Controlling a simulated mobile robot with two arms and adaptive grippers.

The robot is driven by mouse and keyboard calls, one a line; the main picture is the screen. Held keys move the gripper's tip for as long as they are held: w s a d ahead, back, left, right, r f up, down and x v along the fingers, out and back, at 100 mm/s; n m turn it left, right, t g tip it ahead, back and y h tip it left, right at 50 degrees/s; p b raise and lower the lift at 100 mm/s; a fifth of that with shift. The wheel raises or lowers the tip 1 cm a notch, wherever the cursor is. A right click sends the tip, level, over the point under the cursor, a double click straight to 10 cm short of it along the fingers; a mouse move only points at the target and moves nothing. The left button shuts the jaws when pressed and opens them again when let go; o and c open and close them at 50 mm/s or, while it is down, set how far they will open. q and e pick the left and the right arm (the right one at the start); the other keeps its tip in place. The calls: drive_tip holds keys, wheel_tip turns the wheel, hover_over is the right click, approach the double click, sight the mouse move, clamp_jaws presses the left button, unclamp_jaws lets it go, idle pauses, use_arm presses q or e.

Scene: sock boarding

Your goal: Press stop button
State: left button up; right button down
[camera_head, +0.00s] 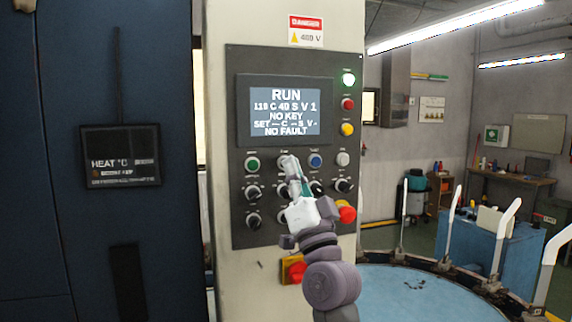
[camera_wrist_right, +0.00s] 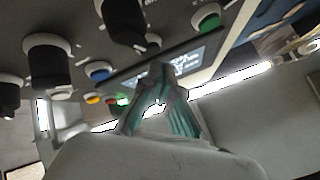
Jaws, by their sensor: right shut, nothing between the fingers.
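The grey control panel (camera_head: 240,110) stands upright on a pale column. Its screen (camera_head: 285,110) reads "RUN" and "NO FAULT". A green button (camera_head: 252,163), a blue button (camera_head: 315,160) and a white button (camera_head: 343,158) sit in the row below it. I cannot read which label says stop. The wrist view shows the closed fingers (camera_wrist_right: 160,78) near the panel; contact is unclear.
Several black knobs (camera_head: 254,219) stick out around my gripper. Red and yellow lamps (camera_head: 347,129) line the panel's right side. A red switch on a yellow plate (camera_head: 297,271) sits below. A dark cabinet (camera_head: 95,240) stands left; a round blue table (camera_head: 420,295) is right.

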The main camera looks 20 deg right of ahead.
drive_tip(key=shift+w, duration=0.3)
drive_tip(key=shift+w, duration=0.4)
idle(0.6)
idle(0.4)
drive_tip(key=shift+s, duration=0.85)
drive_tip(key=s+p, duration=0.1)
drive_tip(key=s, duration=0.4)
drive_tip(key=shift+d+p, duration=0.1)
drive_tip(key=shift+p, duration=0.3)
